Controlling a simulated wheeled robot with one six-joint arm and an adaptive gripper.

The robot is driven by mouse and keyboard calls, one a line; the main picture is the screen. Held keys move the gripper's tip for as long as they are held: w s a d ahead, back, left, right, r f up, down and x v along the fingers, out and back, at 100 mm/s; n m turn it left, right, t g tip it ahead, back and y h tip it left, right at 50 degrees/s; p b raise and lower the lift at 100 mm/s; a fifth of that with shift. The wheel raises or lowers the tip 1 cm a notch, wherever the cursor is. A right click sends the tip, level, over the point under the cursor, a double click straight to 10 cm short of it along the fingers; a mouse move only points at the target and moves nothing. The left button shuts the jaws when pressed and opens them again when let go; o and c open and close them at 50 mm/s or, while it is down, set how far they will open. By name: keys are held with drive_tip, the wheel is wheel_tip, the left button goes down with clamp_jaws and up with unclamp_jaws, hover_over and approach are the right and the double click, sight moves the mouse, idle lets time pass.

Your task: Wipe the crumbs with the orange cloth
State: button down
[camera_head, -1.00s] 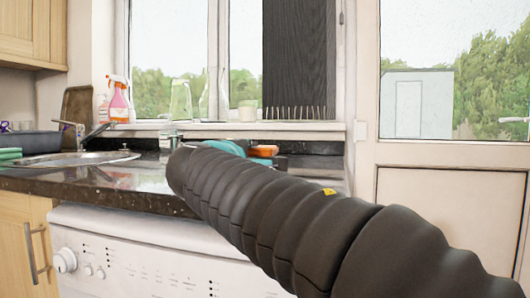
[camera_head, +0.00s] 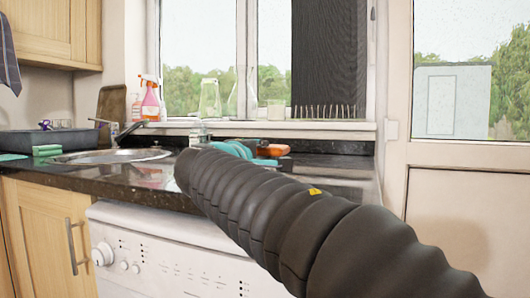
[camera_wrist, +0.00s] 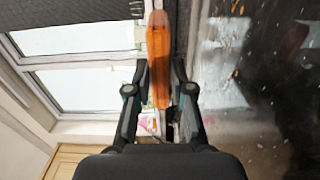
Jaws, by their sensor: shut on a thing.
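The orange cloth (camera_wrist: 159,60) is pinched between the two fingers of my gripper (camera_wrist: 160,75) in the wrist view. It also shows in the head view (camera_head: 273,150), past the end of my dark ribbed arm, above the counter. Crumbs (camera_wrist: 235,75) show as small pale and orange specks on the dark granite, at the right of the wrist view. The cloth appears apart from them, to their left. In the head view my arm hides most of the gripper and the counter behind it, and I cannot make out crumbs there.
The granite counter (camera_head: 130,184) runs above a white washing machine (camera_head: 160,260). A sink with a tap (camera_head: 112,130) lies to the left. A pink spray bottle (camera_head: 150,105) and glassware (camera_head: 210,97) stand on the window sill. A door (camera_head: 450,210) is on the right.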

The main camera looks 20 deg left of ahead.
drive_tip(key=shift+r+p, duration=2.25)
drive_tip(key=shift+r, duration=0.75)
wheel_tip(320, 180, up, 3)
drive_tip(key=shift+p, duration=1.15)
